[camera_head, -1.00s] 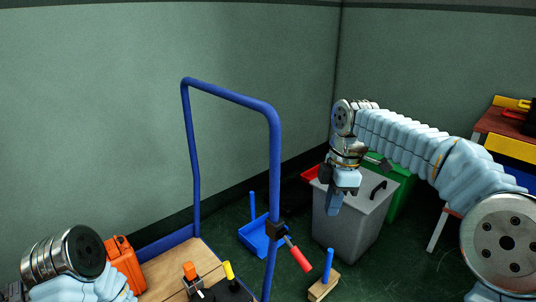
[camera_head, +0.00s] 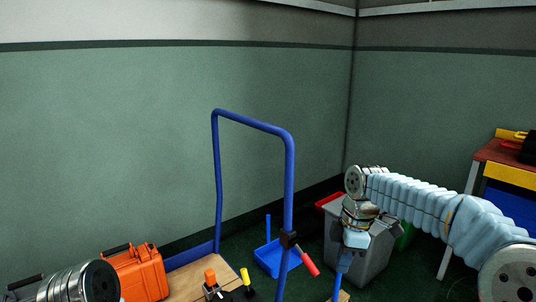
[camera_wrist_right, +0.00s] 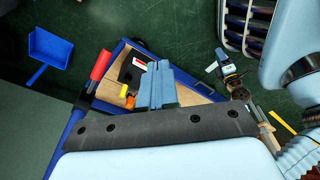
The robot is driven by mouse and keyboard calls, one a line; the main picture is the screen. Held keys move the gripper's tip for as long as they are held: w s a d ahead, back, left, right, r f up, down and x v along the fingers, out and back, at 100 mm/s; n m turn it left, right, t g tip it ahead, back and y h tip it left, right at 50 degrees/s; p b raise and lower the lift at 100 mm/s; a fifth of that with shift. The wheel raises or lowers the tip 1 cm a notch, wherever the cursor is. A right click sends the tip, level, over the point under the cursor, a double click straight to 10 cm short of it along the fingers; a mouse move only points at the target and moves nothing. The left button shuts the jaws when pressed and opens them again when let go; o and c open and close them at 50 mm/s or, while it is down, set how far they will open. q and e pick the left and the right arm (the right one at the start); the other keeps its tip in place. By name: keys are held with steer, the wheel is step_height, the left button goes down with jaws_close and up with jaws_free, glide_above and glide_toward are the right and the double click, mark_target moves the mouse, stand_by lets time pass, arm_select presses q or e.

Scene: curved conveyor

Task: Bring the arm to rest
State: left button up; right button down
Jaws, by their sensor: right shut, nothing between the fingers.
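My right arm reaches in from the right in the head view, and its gripper (camera_head: 343,266) hangs down in front of the grey bin (camera_head: 372,258). In the right wrist view the two blue fingers (camera_wrist_right: 161,85) lie together with nothing between them. Beyond them are the trolley's wooden deck and the dark floor. I cannot tell whether the fingers touch anything. Part of my left arm shows at the lower left of the head view; its gripper is out of the picture.
A blue trolley handle (camera_head: 288,180) stands left of the right gripper. An orange case (camera_head: 140,271) is at the lower left. A blue dustpan (camera_head: 275,258) lies on the floor near the wall. A workbench (camera_head: 500,152) stands at the right. Floor shows between trolley and bin.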

steer(key=s+a+f+m+y, duration=0.1)
steer(key=s+a+f+m, duration=0.15)
steer(key=f, duration=0.65)
steer(key=s+a+f+m+p, duration=0.1)
steer(key=f+m, duration=0.2)
steer(key=f, duration=0.6)
steer(key=s+a+f+m+y, duration=0.1)
steer(key=s+f+m, duration=0.15)
steer(key=f, duration=0.65)
steer(key=s+a+f+m, duration=0.1)
steer(key=s+f+m, duration=0.9)
steer(key=s, duration=0.6)
steer(key=shift+f+m+t+y+p, duration=0.4)
steer(key=shift+f, duration=0.3)
steer(key=shift+w+a, duration=0.1)
steer(key=shift+a, duration=0.1)
